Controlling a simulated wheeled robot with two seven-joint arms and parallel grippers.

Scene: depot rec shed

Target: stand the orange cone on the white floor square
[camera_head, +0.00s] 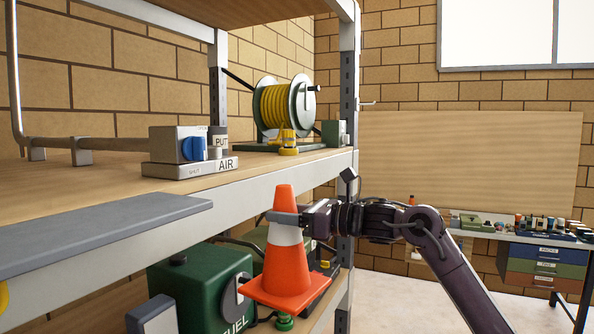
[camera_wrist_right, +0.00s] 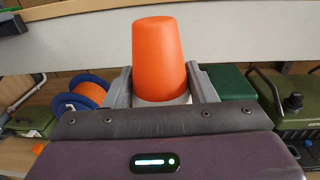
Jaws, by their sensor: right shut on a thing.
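The orange cone (camera_head: 287,262) has a white band and a square orange base. It is upright in the head view, held in the air in front of the shelf rack. My right gripper (camera_head: 284,217) is shut on the cone at the white band, below its tip. In the right wrist view the cone's orange top (camera_wrist_right: 160,58) stands up between the two fingers of the right gripper (camera_wrist_right: 162,88). The white floor square is not in view. My left gripper is not in view.
The rack's upper shelf (camera_head: 90,200) carries a yellow hose reel (camera_head: 285,105) and an air valve box (camera_head: 180,150). A green fuel can (camera_head: 205,285) stands on the lower shelf, close behind the cone. A bench with drawers (camera_head: 540,265) stands at right. Pale floor (camera_head: 395,300) shows between them.

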